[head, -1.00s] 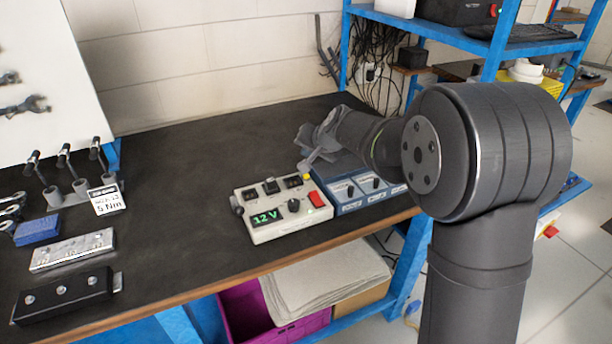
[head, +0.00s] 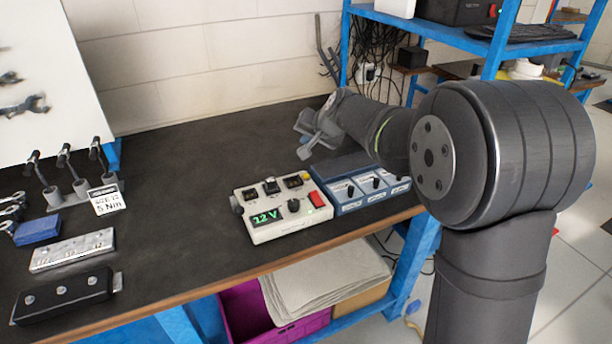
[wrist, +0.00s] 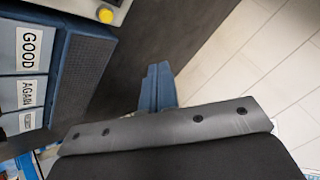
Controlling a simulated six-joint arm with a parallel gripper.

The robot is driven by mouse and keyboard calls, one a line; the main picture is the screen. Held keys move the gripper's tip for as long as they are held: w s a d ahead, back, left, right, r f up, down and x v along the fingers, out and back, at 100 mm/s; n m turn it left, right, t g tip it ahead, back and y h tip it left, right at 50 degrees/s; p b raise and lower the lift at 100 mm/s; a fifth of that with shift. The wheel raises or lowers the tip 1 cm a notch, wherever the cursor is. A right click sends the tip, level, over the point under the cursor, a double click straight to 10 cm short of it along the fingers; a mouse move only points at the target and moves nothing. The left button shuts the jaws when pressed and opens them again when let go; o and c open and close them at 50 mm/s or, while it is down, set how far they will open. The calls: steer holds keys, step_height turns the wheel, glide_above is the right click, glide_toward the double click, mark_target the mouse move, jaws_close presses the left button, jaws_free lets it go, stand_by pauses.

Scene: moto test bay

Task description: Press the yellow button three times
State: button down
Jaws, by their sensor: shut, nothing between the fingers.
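The yellow button (wrist: 105,14) shows at the top of the wrist view, on the edge of a pale grey control box. My gripper (head: 305,152) is shut and empty, pointing down. It hangs above and behind the box's right rear corner, apart from it.
A blue box (head: 350,206) with labels and knobs stands right beside the control box. At the left lie a blue block (head: 37,230), a silver block (head: 72,250) and a black block (head: 65,296). The dark bench top (head: 190,180) between is clear.

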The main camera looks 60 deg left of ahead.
steer(key=shift+f, duration=4.45)
steer(key=shift+f, duration=0.1)
steer(key=shift+f, duration=0.3)
steer(key=shift+f, duration=0.4)
steer(key=shift+r, duration=0.85)
steer(key=shift+r, duration=2.5)
